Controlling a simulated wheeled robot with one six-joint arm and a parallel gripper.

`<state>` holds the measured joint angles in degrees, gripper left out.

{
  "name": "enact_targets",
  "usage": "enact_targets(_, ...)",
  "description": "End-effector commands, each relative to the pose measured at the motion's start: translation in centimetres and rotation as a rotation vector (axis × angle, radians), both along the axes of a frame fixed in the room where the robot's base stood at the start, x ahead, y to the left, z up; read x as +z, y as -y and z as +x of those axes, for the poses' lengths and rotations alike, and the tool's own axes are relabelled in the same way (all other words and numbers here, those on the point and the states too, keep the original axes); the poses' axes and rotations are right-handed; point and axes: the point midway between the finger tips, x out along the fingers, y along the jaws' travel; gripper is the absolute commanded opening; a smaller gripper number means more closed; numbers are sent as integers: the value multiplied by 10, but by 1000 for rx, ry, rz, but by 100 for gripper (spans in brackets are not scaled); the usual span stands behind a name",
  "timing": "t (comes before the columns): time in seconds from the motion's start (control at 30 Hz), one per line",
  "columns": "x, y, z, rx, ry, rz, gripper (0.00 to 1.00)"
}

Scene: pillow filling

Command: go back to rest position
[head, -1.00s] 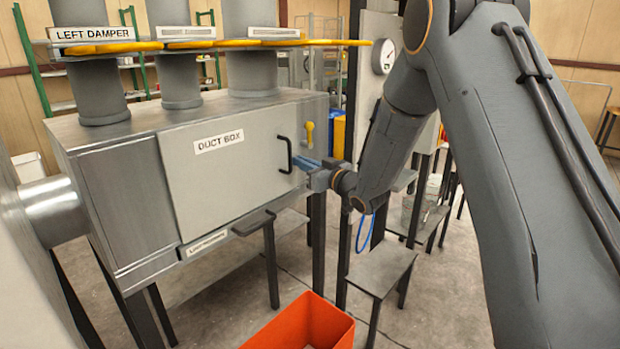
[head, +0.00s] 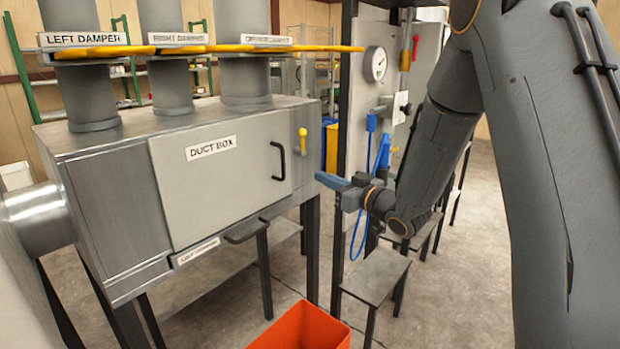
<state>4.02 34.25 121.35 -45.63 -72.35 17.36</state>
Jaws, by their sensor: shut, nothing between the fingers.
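My gripper (head: 331,181) is in the middle of the head view, at the end of my dark grey arm, which comes in from the right. Its blue fingers are shut and empty and point left. It is just right of the duct box (head: 218,170), apart from the black door handle (head: 279,161). The duct box door is closed. A yellow lever (head: 302,141) is on the door's right side.
An orange bin (head: 303,328) stands on the floor below. A small grey table (head: 376,273) is right of it. A panel with a gauge (head: 375,64) and blue hose (head: 372,140) stands behind my gripper. Yellow damper handles (head: 190,48) run above the box.

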Motion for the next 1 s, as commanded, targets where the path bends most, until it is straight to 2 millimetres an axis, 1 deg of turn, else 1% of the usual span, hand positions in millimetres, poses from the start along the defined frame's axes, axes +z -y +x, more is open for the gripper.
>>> enact_targets(0.03,-2,7,-5,-3,-1,0,0)
enact_targets(0.1,-1,14,-11,-3,-1,-1,0)
enact_targets(0.23,-1,21,-18,-2,-2,0,0)
enact_targets(0.37,-5,28,-20,-35,-29,-28,0)
enact_targets(0.47,-16,40,-19,-111,-97,-92,0)
enact_targets(0.53,-30,54,-22,-187,-175,-153,0)
enact_targets(0.63,-52,78,-37,-301,-314,-244,0)
enact_targets(0.67,-59,85,-44,-332,-359,-270,0)
enact_targets(0.7,-68,95,-55,-372,-423,-301,0)
enact_targets(0.77,-81,108,-75,-424,-519,-344,0)
enact_targets(0.87,-101,125,-117,-497,-692,-405,0)
enact_targets(0.9,-109,130,-137,-519,-764,-426,0)
enact_targets(0.97,-118,136,-169,-545,-876,-453,0)
enact_targets(1.0,-124,138,-191,-557,-951,-469,0)
